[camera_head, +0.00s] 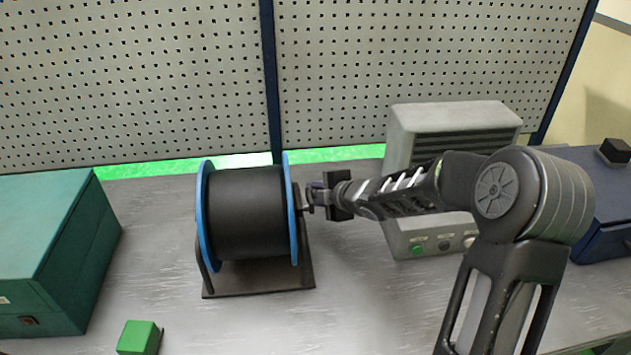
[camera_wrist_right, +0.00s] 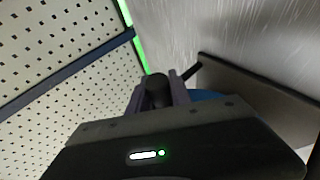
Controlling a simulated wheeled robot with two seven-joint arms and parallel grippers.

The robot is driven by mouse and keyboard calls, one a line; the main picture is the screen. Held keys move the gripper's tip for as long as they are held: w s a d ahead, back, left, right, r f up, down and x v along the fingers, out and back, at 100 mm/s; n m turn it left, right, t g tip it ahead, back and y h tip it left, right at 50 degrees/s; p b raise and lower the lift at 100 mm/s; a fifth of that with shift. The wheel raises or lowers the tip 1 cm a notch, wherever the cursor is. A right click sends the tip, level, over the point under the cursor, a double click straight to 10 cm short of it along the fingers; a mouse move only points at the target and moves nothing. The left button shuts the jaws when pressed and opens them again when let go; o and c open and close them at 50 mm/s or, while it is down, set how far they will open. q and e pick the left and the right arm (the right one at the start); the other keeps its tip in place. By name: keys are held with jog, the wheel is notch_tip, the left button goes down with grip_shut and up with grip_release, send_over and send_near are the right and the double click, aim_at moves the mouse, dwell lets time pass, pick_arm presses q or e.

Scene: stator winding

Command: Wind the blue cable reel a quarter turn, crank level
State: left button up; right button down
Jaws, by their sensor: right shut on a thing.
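The blue cable reel (camera_head: 290,215) stands on a dark stand (camera_head: 258,287) on the workbench, with blue flanges and a black wound drum between them. My right gripper (camera_head: 312,198) reaches in from the right and is shut at the reel's right side, on the crank handle. In the right wrist view the dark round handle (camera_wrist_right: 157,90) sits between the two fingers, with a bit of blue flange (camera_wrist_right: 205,95) behind. The crank arm is mostly hidden by the gripper, so I cannot tell its exact angle. My left gripper is not in view.
A teal box (camera_head: 50,250) stands at the left and a green block (camera_head: 139,337) at the front left. A grey cabinet with buttons (camera_head: 400,150) stands behind my right arm, and a blue box (camera_head: 600,240) at the far right. A perforated panel (camera_head: 140,80) closes the back.

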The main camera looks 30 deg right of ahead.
jog(key=shift+s+a, duration=0.1)
jog(key=shift+a, duration=0.1)
jog(key=c, duration=1.6)
grip_release()
jog(key=o, duration=0.3)
jog(key=shift+s+r, duration=0.2)
jog(key=shift+o, duration=0.7)
jog(key=shift+w, duration=0.1)
jog(key=shift+s+d+r, duration=0.15)
jog(key=shift+s+r, duration=0.25)
jog(key=shift+s, duration=0.05)
jog(key=p+v, duration=0.2)
jog(key=v, duration=0.4)
jog(key=shift+s, duration=0.3)
